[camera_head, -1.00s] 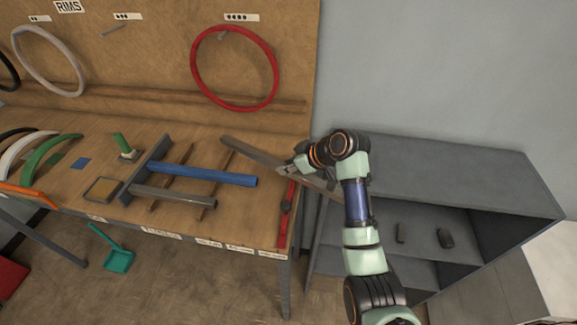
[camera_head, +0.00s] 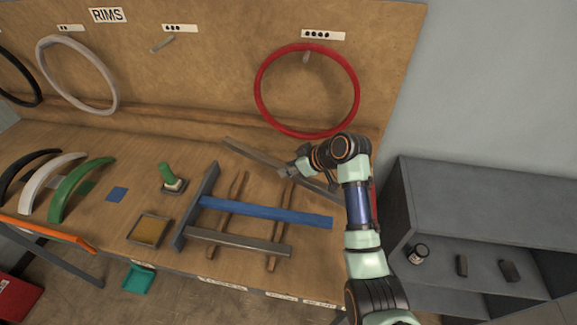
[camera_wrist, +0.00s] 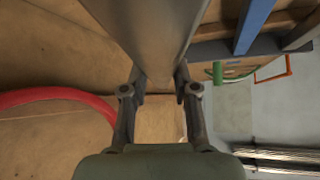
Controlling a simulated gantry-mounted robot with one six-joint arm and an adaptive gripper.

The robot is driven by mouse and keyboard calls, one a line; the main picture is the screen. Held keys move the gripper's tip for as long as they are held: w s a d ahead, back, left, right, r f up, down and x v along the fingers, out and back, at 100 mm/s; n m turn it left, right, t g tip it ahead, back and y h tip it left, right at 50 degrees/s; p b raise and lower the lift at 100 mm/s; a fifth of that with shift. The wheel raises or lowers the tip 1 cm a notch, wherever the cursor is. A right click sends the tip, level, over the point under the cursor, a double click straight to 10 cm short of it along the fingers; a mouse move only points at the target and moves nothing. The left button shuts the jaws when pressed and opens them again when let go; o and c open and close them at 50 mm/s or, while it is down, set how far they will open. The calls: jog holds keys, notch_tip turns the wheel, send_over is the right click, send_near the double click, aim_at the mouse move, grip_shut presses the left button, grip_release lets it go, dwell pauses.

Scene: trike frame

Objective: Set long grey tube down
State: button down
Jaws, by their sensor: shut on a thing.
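The long grey tube (camera_head: 255,154) slants over the back right of the workbench in the head view, its far end toward the rims board. My gripper (camera_head: 292,170) is shut on the tube near its middle. In the wrist view the tube (camera_wrist: 145,35) fills the top centre, with my gripper's fingers (camera_wrist: 158,88) on both sides of it. My arm hides part of the tube's near end. I cannot tell whether the tube touches the bench.
A blue tube (camera_head: 265,213) and a shorter grey tube (camera_head: 235,243) lie across wooden supports on the bench. A red rim (camera_head: 258,95) hangs behind. A brush (camera_head: 172,178) and a shallow tray (camera_head: 149,230) stand left. A grey shelf unit (camera_head: 460,195) is at the right.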

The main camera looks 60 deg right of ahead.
aim_at(309, 179)
jog(key=shift+w+f+b, duration=0.1)
jog(key=shift+f+b, duration=1.6)
jog(key=shift+f, duration=1.4)
jog(key=shift+f+b, duration=0.35)
jog(key=shift+f, duration=0.2)
jog(key=c, duration=1)
grip_release()
jog(key=shift+o, duration=1)
jog(key=shift+f, duration=0.1)
jog(key=v, duration=1.2)
